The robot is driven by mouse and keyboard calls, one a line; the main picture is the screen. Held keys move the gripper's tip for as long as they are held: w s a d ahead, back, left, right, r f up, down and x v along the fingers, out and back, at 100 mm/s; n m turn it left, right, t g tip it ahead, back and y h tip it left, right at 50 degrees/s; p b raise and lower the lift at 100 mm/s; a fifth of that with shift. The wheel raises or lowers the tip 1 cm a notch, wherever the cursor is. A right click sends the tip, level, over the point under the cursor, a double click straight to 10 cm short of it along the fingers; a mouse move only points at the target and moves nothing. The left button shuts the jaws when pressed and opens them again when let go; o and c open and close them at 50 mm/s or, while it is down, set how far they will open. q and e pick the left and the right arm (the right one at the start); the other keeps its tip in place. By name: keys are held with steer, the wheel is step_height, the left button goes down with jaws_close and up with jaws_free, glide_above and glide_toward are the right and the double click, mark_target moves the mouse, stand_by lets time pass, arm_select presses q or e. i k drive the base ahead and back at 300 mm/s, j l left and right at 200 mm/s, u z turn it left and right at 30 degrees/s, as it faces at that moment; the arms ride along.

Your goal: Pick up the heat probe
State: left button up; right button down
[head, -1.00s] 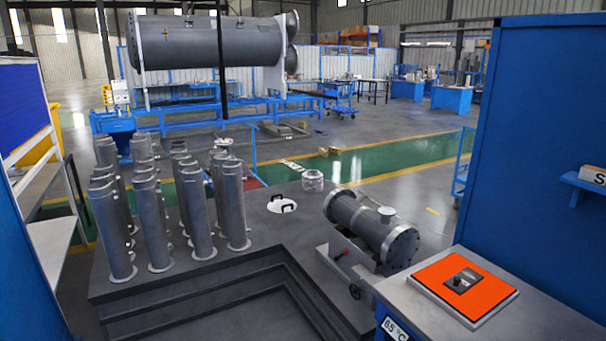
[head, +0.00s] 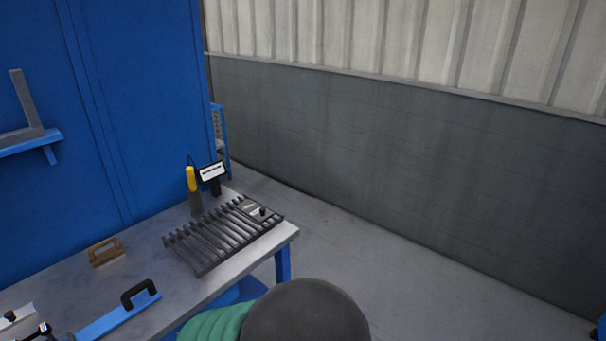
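A yellow-handled tool (head: 191,179), which looks like the heat probe, stands upright in a dark grey holder (head: 196,204) at the back of the workbench. A thin dark cable or hook shows at its top. Its lower part is hidden in the holder. Neither of my grippers is in view, and nothing is touching the tool.
The grey workbench (head: 204,291) also holds a small sign (head: 212,172), a slatted metal rack (head: 224,236), a wooden-handled block (head: 106,252) and a blue bar with a black handle (head: 118,314). A blue panel (head: 130,110) stands behind. Open floor (head: 430,285) lies right.

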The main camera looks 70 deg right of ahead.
mark_target(189, 172)
steer(key=z, duration=1.6)
steer(key=u, duration=1.85)
steer(key=z, duration=1.85)
steer(key=u, duration=0.25)
